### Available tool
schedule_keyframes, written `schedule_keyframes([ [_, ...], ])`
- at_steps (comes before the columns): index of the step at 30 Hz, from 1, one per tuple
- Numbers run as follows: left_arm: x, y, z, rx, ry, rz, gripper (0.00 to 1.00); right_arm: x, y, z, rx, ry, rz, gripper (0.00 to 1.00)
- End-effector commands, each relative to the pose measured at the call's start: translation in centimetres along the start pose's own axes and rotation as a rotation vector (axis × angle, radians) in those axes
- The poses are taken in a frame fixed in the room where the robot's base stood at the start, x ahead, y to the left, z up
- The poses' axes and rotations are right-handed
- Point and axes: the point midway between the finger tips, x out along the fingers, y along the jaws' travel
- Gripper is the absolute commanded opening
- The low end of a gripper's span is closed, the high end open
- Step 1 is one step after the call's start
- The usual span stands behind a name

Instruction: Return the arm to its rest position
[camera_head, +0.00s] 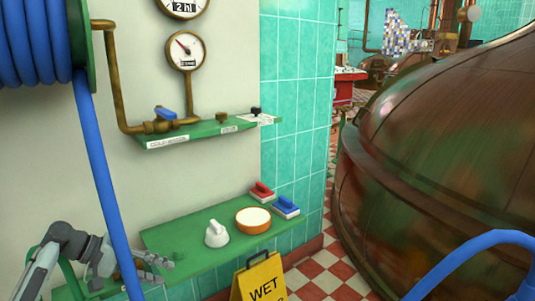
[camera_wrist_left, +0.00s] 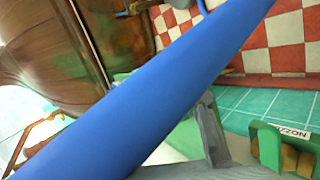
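My left gripper (camera_head: 167,272) comes in at the lower left of the head view, low by the green lower shelf. Its two grey fingers look spread apart with nothing between them. A blue hose (camera_head: 103,181) hangs from the reel and passes in front of my left wrist, hiding part of it. In the left wrist view the hose (camera_wrist_left: 150,95) crosses close to the camera and hides much of the view. One grey finger (camera_wrist_left: 210,130) shows behind it. My right gripper is not in view.
The lower green shelf (camera_head: 190,264) carries a white knob-like object (camera_head: 216,234), an orange bowl (camera_head: 253,220), and red (camera_head: 262,191) and blue (camera_head: 286,207) brushes. A yellow wet-floor sign (camera_head: 258,280) stands in front. A large copper kettle (camera_head: 440,150) fills the right side.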

Motion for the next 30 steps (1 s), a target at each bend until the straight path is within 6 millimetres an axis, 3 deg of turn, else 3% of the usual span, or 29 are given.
schedule_keyframes([
  [1, 2.3, -3.1, 2.0, 0.014, 0.000, -0.073, 0.33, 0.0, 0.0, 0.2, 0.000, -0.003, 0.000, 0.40],
  [6, 7.5, -13.0, 8.8, 0.119, 0.018, -0.338, 0.33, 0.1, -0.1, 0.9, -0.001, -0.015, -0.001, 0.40],
  [9, 9.3, -18.4, 13.9, 0.215, 0.022, -0.499, 0.33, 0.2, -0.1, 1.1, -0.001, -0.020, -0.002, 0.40],
  [13, 9.6, -23.9, 21.1, 0.373, 0.022, -0.698, 0.33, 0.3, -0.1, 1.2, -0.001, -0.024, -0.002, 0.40],
  [18, 8.0, -26.8, 27.1, 0.540, 0.018, -0.868, 0.33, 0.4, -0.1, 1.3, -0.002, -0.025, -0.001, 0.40],
  [21, 7.1, -27.2, 28.6, 0.596, 0.017, -0.919, 0.33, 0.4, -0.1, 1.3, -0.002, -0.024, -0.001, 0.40],
  [30, 6.7, -27.4, 29.2, 0.621, 0.018, -0.944, 0.33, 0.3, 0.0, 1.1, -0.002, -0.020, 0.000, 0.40],
])
